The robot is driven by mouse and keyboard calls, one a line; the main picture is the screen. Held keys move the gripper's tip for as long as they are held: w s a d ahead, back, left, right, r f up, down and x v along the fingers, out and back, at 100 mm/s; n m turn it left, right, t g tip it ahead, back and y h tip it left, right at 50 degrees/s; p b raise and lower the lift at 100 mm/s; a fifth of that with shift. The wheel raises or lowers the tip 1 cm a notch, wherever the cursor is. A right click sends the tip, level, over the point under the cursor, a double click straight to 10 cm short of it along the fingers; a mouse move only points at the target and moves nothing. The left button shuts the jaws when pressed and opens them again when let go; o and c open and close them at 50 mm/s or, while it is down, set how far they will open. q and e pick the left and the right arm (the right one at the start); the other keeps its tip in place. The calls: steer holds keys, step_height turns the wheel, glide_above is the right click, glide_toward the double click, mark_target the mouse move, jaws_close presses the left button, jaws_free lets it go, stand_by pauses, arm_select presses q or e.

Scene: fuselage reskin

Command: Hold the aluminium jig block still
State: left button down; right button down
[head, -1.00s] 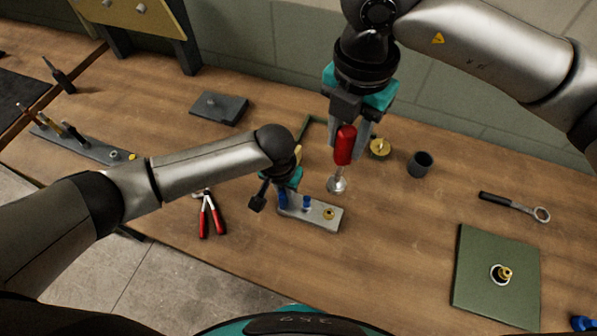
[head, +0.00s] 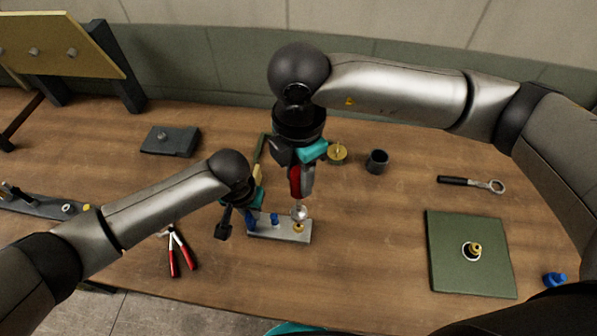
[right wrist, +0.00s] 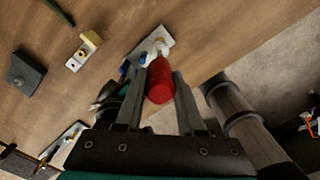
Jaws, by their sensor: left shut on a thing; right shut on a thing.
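The aluminium jig block (head: 284,237) is a flat silver bar lying on the bench, with blue pieces on its left and middle and a brass ring (head: 298,228) at its right end. My left gripper (head: 249,213) is shut at the block's left end; its fingertips are mostly hidden by the wrist. My right gripper (head: 301,184) is shut on a red-handled tool (head: 295,181), held upright with its silver tip at or just above the brass ring; I cannot tell if they touch. The right wrist view shows the red handle (right wrist: 160,82) between the fingers and the block (right wrist: 155,42) beyond.
Red-handled pliers (head: 177,252) lie left of the block. Behind stand a brass disc piece (head: 338,153) and a dark cup (head: 377,162). Bench between block and mat is clear.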

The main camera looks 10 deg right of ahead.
mark_target(299, 196)
steer(key=shift+f, duration=2.4)
steer(key=n, duration=2.4)
steer(key=shift+f, duration=0.85)
